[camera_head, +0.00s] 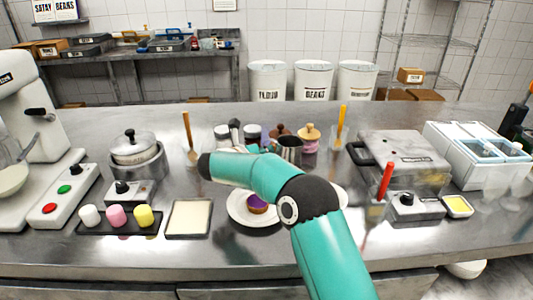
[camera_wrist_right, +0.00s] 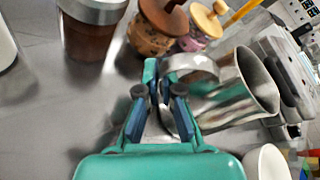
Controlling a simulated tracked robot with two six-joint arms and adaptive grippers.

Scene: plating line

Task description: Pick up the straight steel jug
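The straight steel jug (camera_head: 289,147) stands on the steel counter right of my right gripper (camera_head: 237,134), partly behind my arm. In the right wrist view the jug (camera_wrist_right: 259,80) appears tilted by the camera angle, with its open mouth to the right. Its curved metal handle (camera_wrist_right: 190,66) is at the fingertips of my right gripper (camera_wrist_right: 163,85). The fingers are apart, and part of the handle shows between them. Whether a finger touches it is unclear. My left gripper is in neither view.
Jars with wooden lids (camera_head: 308,139) stand close behind the jug; they also show in the wrist view (camera_wrist_right: 157,27). A white plate (camera_head: 238,208) with a purple-topped cake lies in front, under my arm. A grey press (camera_head: 405,152) stands to the right.

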